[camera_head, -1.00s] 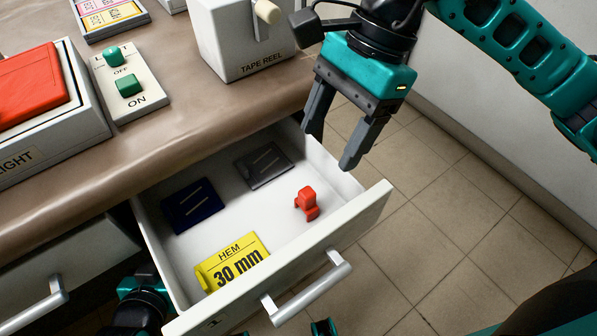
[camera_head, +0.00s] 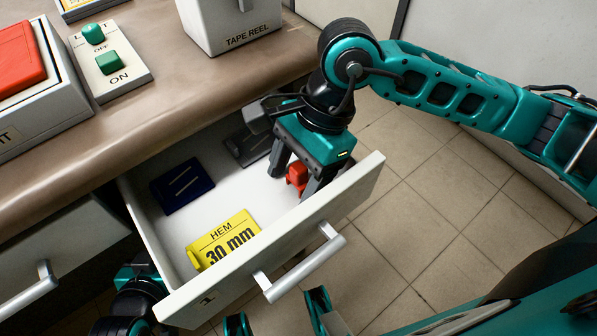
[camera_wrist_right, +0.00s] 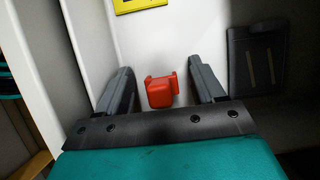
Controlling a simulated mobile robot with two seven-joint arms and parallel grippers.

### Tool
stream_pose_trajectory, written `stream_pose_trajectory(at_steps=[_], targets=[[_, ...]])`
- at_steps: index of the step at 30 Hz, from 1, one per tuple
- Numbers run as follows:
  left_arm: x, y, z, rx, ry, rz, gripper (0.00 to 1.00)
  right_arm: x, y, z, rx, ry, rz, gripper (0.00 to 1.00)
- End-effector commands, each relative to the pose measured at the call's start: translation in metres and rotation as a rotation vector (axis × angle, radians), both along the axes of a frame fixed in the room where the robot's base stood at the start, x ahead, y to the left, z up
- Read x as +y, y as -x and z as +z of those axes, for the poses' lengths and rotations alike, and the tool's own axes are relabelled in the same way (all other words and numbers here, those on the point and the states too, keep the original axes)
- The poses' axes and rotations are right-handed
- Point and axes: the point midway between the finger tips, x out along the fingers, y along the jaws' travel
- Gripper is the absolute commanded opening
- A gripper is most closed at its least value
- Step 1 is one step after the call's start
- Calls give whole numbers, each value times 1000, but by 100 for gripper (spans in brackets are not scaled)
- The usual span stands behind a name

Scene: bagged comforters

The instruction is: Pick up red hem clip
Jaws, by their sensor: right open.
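The red hem clip (camera_head: 297,175) stands on the floor of the open white drawer (camera_head: 235,208), toward its right end. My right gripper (camera_head: 290,182) is open and reaches down into the drawer, with its grey fingers on either side of the clip. In the right wrist view the red clip (camera_wrist_right: 161,91) sits between the two open fingers (camera_wrist_right: 160,72), with a gap visible on both sides.
The drawer also holds a yellow "HEM 30 mm" card (camera_head: 225,241), a navy card (camera_head: 182,186) and a dark grey card (camera_head: 248,147). The drawer's front wall (camera_head: 345,203) is close to the right gripper. The brown counter (camera_head: 150,115) lies behind.

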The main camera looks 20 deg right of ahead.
Motion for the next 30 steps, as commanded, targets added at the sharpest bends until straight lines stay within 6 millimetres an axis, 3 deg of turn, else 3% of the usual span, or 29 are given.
stream_pose_trajectory(at_steps=[6,24,30], targets=[[-1,-1,1,-1,6,4,43,0,0,0,-1,0,0,67],[-2,3,-2,8,7,5,43,0,0,0,0,1,0,10],[0,3,-3,9,1,1,43,0,0,0,0,1,0,9]])
